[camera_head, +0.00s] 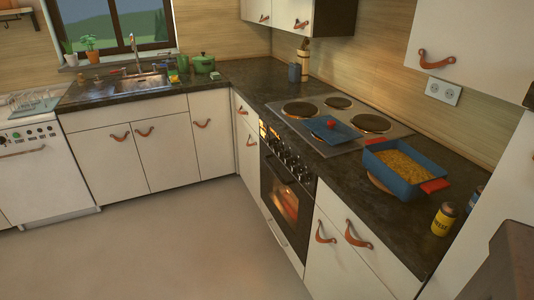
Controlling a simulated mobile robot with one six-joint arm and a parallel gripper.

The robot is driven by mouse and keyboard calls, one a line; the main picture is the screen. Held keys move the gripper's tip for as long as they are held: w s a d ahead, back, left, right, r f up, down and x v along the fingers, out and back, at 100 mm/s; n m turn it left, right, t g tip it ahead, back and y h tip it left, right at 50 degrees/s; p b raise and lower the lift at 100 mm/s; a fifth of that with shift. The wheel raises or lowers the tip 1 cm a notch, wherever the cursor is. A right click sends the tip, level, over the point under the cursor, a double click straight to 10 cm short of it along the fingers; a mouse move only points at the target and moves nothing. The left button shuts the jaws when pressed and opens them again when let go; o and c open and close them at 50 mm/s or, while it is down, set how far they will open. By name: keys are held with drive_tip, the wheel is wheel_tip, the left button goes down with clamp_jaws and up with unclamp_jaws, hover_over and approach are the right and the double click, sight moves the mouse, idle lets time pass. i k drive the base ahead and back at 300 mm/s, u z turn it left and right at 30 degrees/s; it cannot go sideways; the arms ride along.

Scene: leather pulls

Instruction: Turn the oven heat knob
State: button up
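The oven (283,205) is built into the right-hand counter, below the cooktop. A row of several small knobs (287,156) runs along its dark front panel, with a lit orange display (268,138) at the far end. The knobs are too small to read their settings or to tell which one sets the heat. The oven door is closed, and a warm orange glow shows behind its glass. My gripper is not in view.
The cooktop (385,113) carries a blue lid (322,130) with a red knob. A blue dish (413,151) of yellow food and a yellow tin (444,218) stand nearer on the counter. The floor (165,245) before the oven is clear. A dark shape fills the lower right corner.

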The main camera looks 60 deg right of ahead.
sight(276, 149)
drive_tip(key=z, duration=0.1)
drive_tip(key=i, duration=0.95)
drive_tip(key=u, duration=0.05)
